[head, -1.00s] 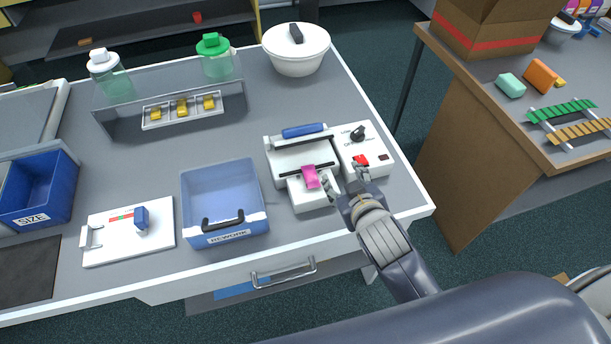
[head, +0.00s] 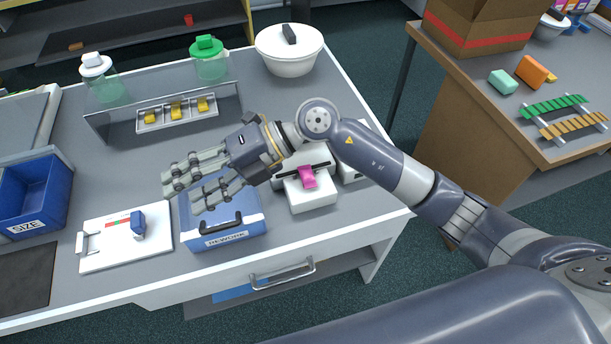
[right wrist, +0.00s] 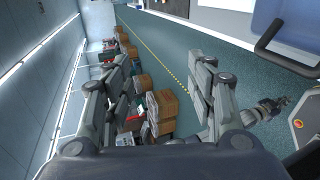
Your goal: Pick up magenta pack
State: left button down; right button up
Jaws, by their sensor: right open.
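The magenta pack (head: 308,177) lies on the front ledge of the white sealing machine (head: 312,196), in the middle of the head view. My right gripper (head: 184,190) is open and empty, above the blue REWORK bin and to the left of the pack, with its fingers pointing left. My right forearm passes over the machine and hides its back part and much of its control box. In the right wrist view the open fingers (right wrist: 160,90) frame only the distant room; the pack is not seen there.
The blue REWORK bin (head: 222,237) stands left of the machine. A white board with a blue clamp (head: 138,224) and a blue SIZE bin (head: 28,200) are further left.

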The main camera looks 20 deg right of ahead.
jog(key=w+d+f+h, duration=0.3)
jog(key=d+f+h, duration=0.3)
jog(key=d+f, duration=0.1)
jog(key=m+t+h+p, duration=0.1)
jog(key=h, duration=0.7)
send_over(311, 186)
jog(key=f, duration=0.6)
jog(key=shift+s+a+f, duration=0.15)
jog(key=shift+s+a, duration=0.05)
jog(key=shift+s, duration=0.1)
jog(key=f, duration=0.1)
jog(key=f+p, duration=0.1)
jog(key=f, duration=0.1)
jog(key=f+p, duration=0.1)
jog(key=shift+w+d+f, duration=0.1)
jog(key=shift+w+f, duration=0.25)
jog(key=shift+f, duration=0.4)
jog(key=c, duration=0.9)
